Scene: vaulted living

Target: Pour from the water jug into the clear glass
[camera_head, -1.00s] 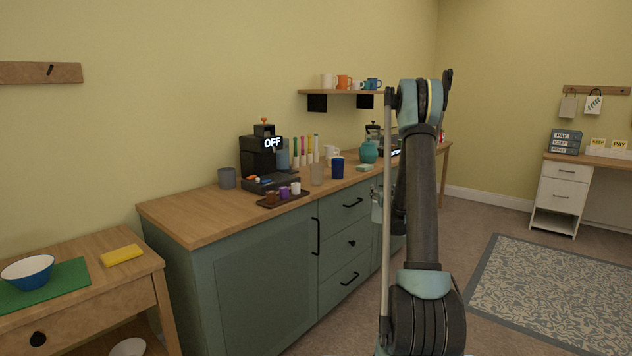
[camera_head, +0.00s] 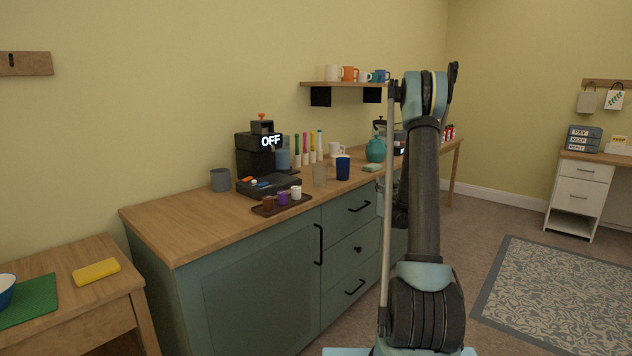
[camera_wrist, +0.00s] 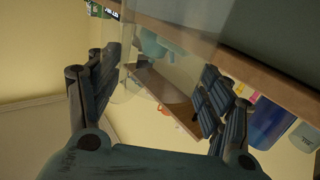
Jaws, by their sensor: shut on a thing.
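My gripper (camera_wrist: 158,95) is shut on the water jug (camera_wrist: 175,42), a see-through vessel that shows between and beyond the two dark fingers in the wrist view. In the head view my arm hides most of the gripper; only a faint see-through bit of the jug (camera_head: 380,201) shows left of the arm, in front of the cabinet. The clear glass (camera_head: 320,175) stands upright on the wooden counter, left of a dark blue cup (camera_head: 343,168). The jug is apart from the glass, to its right in the picture. The water level cannot be made out.
The counter (camera_head: 195,219) also holds a tray (camera_head: 267,212) of small cups, a coffee machine (camera_head: 262,150), a grey cup (camera_head: 220,180) and a teal pot (camera_head: 376,150). A wall shelf (camera_head: 340,84) with mugs hangs above. Floor at right, around the rug (camera_head: 560,290), is clear.

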